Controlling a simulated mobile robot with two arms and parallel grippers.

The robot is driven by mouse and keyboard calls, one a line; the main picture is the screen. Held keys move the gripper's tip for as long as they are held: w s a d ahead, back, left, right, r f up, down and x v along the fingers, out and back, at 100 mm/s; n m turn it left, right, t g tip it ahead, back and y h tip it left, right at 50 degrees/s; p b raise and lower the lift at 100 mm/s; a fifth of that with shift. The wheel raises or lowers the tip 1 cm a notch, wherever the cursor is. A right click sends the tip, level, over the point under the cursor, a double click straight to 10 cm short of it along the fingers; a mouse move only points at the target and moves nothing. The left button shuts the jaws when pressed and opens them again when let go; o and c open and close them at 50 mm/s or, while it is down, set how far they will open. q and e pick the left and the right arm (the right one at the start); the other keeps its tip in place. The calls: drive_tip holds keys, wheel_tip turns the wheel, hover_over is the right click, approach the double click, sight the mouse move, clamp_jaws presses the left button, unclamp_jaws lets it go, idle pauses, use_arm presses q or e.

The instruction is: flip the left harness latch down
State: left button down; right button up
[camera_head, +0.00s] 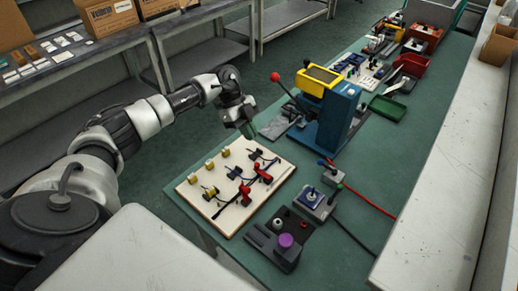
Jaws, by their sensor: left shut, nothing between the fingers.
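The pale harness board (228,214) lies on the green bench, with a dark cable branching across it. Two red latches stand near its right side: the left one (244,194) and the right one (264,174). Both appear to stick up from the board, though their exact angle is too small to tell. My left gripper (247,131) is shut and empty. It points down near the far corner of the board, apart from both red latches. My right gripper is not in view.
Yellow blocks (209,165) and black clips (232,173) stand on the board. A blue and yellow press (334,112) with a red-knobbed lever stands behind it to the right.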

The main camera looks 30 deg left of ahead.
use_arm(q)
drive_tip(key=v, duration=0.4)
drive_tip(key=shift+a+b, duration=0.35)
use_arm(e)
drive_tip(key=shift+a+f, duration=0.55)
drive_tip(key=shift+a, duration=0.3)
use_arm(q)
drive_tip(key=shift+d, duration=0.1)
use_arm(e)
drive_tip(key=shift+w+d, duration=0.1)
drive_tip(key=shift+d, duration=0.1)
